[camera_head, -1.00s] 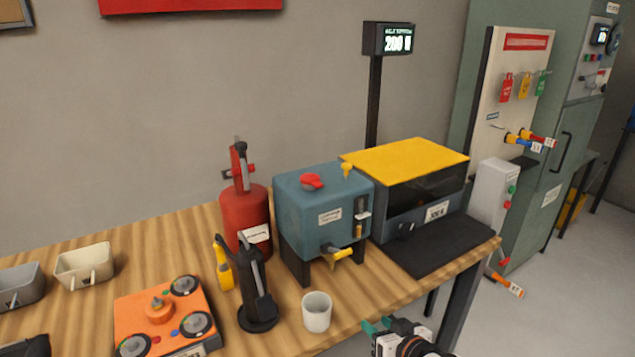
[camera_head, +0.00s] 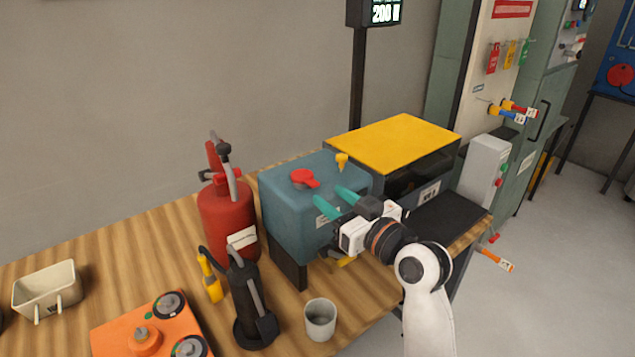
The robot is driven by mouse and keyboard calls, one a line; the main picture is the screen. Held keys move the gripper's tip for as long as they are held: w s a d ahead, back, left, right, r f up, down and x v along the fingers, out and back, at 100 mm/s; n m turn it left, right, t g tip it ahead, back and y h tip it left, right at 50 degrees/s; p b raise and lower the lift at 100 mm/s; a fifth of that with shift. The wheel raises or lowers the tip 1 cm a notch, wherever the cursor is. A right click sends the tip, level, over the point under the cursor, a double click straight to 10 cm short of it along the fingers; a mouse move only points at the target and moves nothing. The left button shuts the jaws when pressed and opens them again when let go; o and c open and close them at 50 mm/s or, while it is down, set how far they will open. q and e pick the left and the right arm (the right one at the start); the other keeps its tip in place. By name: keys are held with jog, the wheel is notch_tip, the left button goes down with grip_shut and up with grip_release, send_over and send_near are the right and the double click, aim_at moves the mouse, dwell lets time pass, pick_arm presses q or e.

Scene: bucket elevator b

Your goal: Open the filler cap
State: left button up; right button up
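The red filler cap (camera_head: 305,178) sits on top of the blue-grey tank (camera_head: 283,205), towards its left side, and looks closed. My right gripper (camera_head: 335,204) is in front of the tank, with its two teal fingers spread apart and nothing between them. Its fingertips point left and back, a little below and to the right of the cap, apart from it. The gripper and wrist hide part of the tank's front, its label and most of the yellow tap (camera_head: 343,262). My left gripper is not in view.
A small yellow fitting (camera_head: 342,161) stands on the tank's top. The yellow-lidded box (camera_head: 395,143) is right of the tank, the red extinguisher (camera_head: 226,215) left. A black pump-like tool (camera_head: 250,300) and a grey cup (camera_head: 320,319) stand in front on the wooden table (camera_head: 85,255).

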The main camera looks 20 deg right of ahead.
aim_at(316, 186)
jog(key=x, duration=0.4)
jog(key=shift+w+a+p, duration=0.1)
jog(key=shift+w+p, duration=0.15)
jog(key=shift+p, duration=0.05)
jog(key=shift+w+a, duration=0.1)
jog(key=shift+w, duration=0.2)
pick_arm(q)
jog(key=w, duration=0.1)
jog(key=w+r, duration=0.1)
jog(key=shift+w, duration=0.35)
pick_arm(e)
jog(key=shift+f, duration=0.1)
jog(key=shift+w, duration=0.1)
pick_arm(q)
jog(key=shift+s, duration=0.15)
